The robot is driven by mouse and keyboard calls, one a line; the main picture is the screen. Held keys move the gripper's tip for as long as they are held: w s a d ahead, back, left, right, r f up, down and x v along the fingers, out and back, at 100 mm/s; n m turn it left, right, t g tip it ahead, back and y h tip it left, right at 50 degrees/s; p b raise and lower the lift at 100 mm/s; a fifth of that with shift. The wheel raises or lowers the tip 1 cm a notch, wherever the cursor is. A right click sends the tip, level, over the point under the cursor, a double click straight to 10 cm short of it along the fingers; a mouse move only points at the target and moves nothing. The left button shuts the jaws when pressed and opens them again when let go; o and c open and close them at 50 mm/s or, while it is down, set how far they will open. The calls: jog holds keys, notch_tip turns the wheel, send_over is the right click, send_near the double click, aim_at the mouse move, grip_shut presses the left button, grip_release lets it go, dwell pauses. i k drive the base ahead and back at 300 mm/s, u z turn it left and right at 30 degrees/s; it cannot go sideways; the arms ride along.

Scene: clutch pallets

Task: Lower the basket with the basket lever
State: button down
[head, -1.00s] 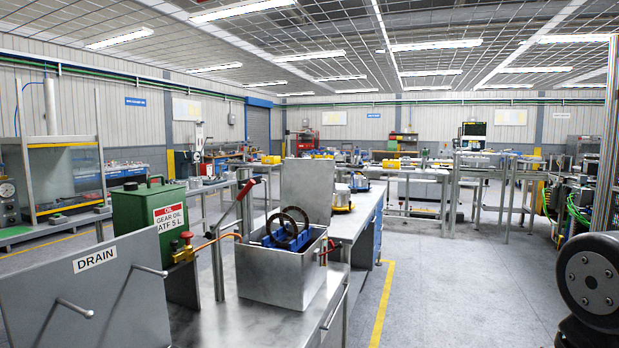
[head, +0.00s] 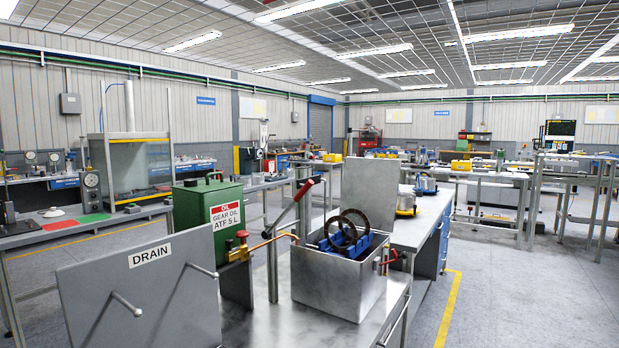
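A lever with a red grip (head: 305,190) rises up and to the right from a metal post at the left of an open steel tank (head: 335,285). I take it to be the basket lever. A blue basket (head: 372,243) sits at the mouth of the tank. Two dark ring-shaped discs (head: 341,232) stand upright in it, with their tops above the rim. The basket's lower part is hidden by the tank wall. My gripper is not in view.
A green gear oil can (head: 208,207) with a red-knobbed brass valve (head: 240,245) stands left of the tank. A grey DRAIN panel (head: 145,295) stands in front. A raised grey plate (head: 369,190) is behind the tank. The floor (head: 510,290) at right is clear.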

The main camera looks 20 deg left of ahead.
aim_at(266, 234)
jog(key=i, duration=1.15)
jog(key=u, duration=1.2)
